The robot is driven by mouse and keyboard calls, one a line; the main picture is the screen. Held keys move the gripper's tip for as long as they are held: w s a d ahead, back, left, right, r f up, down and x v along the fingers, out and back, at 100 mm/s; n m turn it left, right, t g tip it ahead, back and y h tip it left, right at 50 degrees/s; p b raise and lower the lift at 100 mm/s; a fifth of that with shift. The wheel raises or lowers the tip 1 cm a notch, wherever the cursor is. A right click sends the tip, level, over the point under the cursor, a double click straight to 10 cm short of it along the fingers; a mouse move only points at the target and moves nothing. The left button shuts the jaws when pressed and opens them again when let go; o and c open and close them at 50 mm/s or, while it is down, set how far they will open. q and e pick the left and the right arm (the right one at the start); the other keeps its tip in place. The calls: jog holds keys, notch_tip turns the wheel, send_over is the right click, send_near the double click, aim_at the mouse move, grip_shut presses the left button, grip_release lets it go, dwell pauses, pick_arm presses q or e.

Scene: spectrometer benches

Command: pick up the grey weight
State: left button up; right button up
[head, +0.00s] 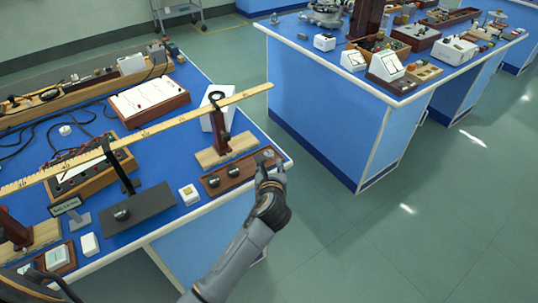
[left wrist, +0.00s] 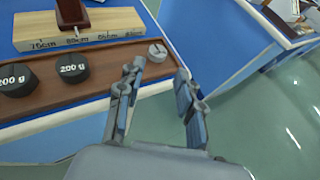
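The grey weight (left wrist: 158,52) is a small metal cylinder at the right end of a brown wooden tray (left wrist: 110,88) in the left wrist view. In the head view it shows small (head: 268,153) near the bench corner, just beyond my left gripper (head: 270,175). My left gripper also shows in the left wrist view (left wrist: 157,82). Its two fingers are apart with nothing between them. The weight lies just ahead of the fingertips, slightly nearer the middle of the gap, and no contact shows. My right gripper does not show.
Two black 200 g weights (left wrist: 73,68) (left wrist: 16,79) sit in the same tray, left of the grey one. A wooden stand (head: 226,148) and a long ruler beam (head: 150,131) are behind it. The floor to the right is clear.

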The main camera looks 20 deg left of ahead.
aim_at(269, 153)
pick_arm(q)
jog(key=x, duration=0.9)
jog(key=shift+s+f+b, duration=0.2)
jog(key=shift+f+b, duration=0.15)
jog(key=shift+s+r, duration=0.1)
jog(key=shift+c, duration=0.4)
grip_shut()
